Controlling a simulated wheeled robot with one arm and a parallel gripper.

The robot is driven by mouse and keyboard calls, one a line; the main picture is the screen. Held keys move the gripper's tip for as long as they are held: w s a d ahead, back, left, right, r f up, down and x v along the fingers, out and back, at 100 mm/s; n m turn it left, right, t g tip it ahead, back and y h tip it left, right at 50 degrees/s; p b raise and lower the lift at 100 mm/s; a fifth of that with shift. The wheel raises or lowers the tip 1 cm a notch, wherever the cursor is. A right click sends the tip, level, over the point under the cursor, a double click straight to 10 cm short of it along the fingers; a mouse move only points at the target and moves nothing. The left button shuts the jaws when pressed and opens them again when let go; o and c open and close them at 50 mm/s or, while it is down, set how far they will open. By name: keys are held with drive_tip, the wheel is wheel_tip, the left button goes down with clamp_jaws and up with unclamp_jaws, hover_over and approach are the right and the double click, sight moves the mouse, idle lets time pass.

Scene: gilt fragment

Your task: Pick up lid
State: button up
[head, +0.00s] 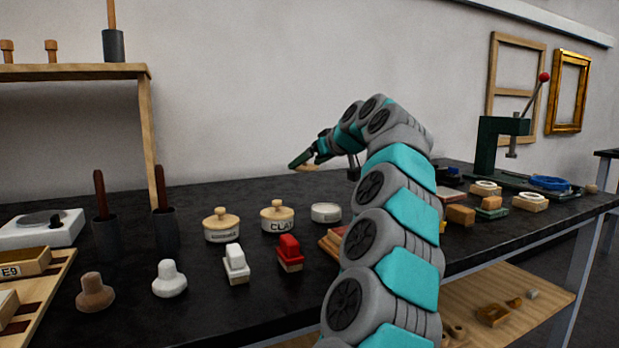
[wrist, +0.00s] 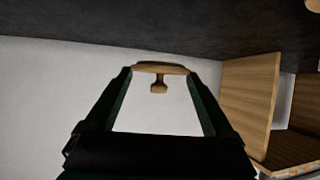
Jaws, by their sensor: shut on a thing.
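My gripper (head: 300,161) is raised above the black workbench, in front of the wall. In the wrist view its two dark green fingers (wrist: 160,72) are shut on the edges of a round wooden lid (wrist: 158,86) with a small knob. In the head view only a sliver of the lid (head: 311,168) shows beneath the gripper. A low white jar (head: 326,212) without a lid stands on the bench below. Two white jars with knobbed wooden lids stand to its left, one labelled CLAY (head: 277,219) and another (head: 221,227) with small lettering.
Red (head: 289,254) and white (head: 236,264) blocks and knobbed stamps (head: 169,279) stand in front of the jars. Tools stand in dark cups (head: 165,228) near a wooden shelf (head: 75,72) at left. A green press (head: 490,145) stands at right. The air around the gripper looks clear.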

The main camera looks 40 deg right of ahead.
sight(311, 167)
wheel_tip(311, 167, up, 3)
drive_tip(key=shift+f+p, duration=0.15)
drive_tip(key=shift+p, duration=0.15)
wheel_tip(311, 167, up, 3)
drive_tip(key=shift+d+f+p, duration=0.1)
drive_tip(key=shift+p, duration=0.85)
drive_tip(key=shift+s+r, duration=0.1)
drive_tip(key=shift+r, duration=1.35)
drive_tip(key=shift+r, duration=0.1)
